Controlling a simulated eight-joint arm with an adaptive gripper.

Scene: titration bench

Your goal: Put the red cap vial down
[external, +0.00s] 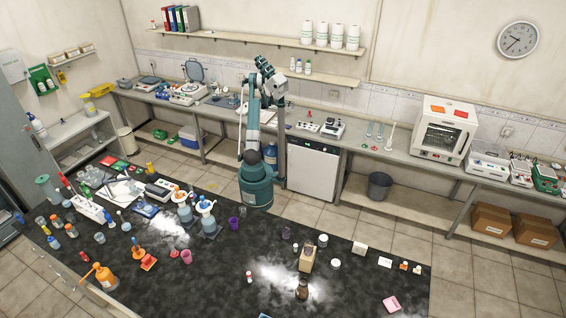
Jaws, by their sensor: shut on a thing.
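My arm rises from its teal base between the two benches and folds over at the top. Its end, with my gripper (281,101), is at the front edge of the back bench (355,140). The gripper is small and dark here and its fingers do not show clearly. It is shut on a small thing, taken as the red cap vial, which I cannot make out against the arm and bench. A small white vial with a reddish cap (249,277) stands upright on the dark front bench (215,285), well away from my gripper; I cannot tell if it is the task's vial.
A balance-like device (332,129) and small bottles stand on the back bench right of my gripper. An oven (443,130) stands farther right. Glassware and bottles crowd the front bench's left.

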